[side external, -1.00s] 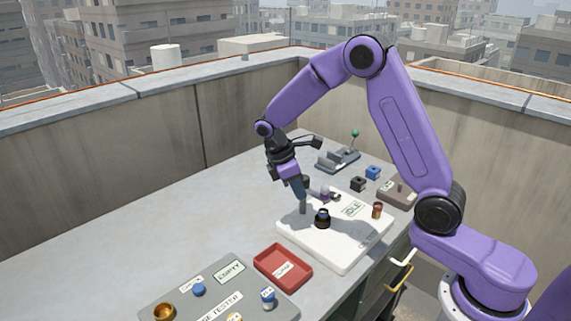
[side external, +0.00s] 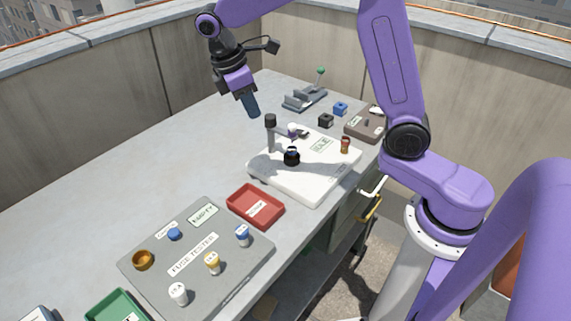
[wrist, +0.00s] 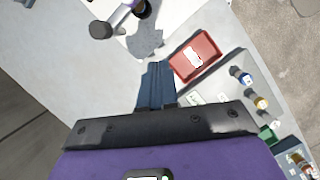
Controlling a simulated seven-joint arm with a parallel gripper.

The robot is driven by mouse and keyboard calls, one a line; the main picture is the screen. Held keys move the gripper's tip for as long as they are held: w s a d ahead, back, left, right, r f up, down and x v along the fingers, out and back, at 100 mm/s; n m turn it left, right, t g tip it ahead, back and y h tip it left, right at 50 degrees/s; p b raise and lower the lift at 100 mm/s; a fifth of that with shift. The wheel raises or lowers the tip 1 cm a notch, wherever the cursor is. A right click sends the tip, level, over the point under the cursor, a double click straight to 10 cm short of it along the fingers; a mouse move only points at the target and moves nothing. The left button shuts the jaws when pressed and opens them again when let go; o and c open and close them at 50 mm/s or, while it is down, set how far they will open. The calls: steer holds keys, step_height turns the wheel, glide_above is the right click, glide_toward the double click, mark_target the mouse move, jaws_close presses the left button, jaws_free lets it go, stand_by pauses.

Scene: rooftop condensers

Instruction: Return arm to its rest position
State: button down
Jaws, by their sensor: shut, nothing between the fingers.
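My purple arm reaches over the workbench from the right. My gripper (side external: 253,112) is shut and empty, raised above the bench behind and left of the white board. In the wrist view the gripper (wrist: 158,65) shows its dark blue fingers pressed together, with nothing between them. The white board (side external: 310,188) carries a black-capped post, a black knob (side external: 291,156), a copper-coloured piece (side external: 345,145) and a label. My gripper is apart from all of these.
A red tray (side external: 256,207) lies in front of the board. The grey fuse tester panel (side external: 150,268) holds several fuses. A green tray (side external: 116,307) is at the front left. A lever device (side external: 305,98) and small blocks stand at the back. The bench's left side is clear.

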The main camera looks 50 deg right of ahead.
steer(key=s+d+f+n+t+y, duration=0.1)
steer(key=s+f+y, duration=0.2)
steer(key=s, duration=2.5)
steer(key=shift+t+y, duration=0.3)
steer(key=shift+t, duration=0.1)
